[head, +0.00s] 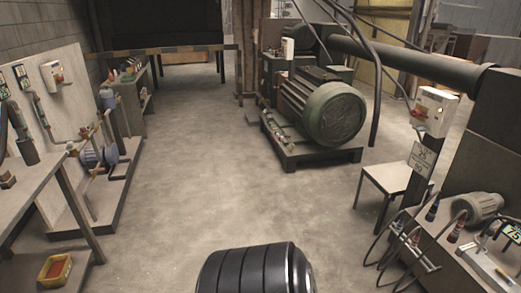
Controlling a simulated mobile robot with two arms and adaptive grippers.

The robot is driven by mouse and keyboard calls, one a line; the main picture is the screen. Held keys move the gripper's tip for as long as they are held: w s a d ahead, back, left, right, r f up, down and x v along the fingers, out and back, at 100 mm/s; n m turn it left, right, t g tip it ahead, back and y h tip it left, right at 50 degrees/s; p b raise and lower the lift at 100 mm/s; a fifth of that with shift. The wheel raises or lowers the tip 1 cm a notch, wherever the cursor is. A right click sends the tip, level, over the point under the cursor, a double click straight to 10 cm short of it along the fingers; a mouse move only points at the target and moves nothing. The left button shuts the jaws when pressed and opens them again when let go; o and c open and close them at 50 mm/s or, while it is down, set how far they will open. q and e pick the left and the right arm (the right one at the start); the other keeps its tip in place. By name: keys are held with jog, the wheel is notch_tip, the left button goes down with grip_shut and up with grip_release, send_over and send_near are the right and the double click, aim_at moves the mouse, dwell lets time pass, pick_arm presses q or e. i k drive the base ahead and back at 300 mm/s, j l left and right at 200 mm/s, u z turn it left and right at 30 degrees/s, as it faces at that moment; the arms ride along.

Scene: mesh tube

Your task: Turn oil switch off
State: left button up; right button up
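No switch in view carries a label I can read as oil. A pale switch box with a red knob (54,75) is mounted on the upright panel at the left. A larger white switch box with a red and yellow part (434,111) stands on a post at the right. A small white box (288,48) sits by the green motor in the back. I cannot tell which is the oil switch, or how any knob is turned. Neither of my grippers is in view.
A green motor (333,113) stands on a dark base at centre right. A workbench with hoses (455,240) is at the lower right, with a small table (385,180) behind it. A yellow-red bin (55,268) lies lower left. The middle floor (210,170) is clear.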

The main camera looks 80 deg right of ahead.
aim_at(415, 113)
jog(key=z, duration=4.25)
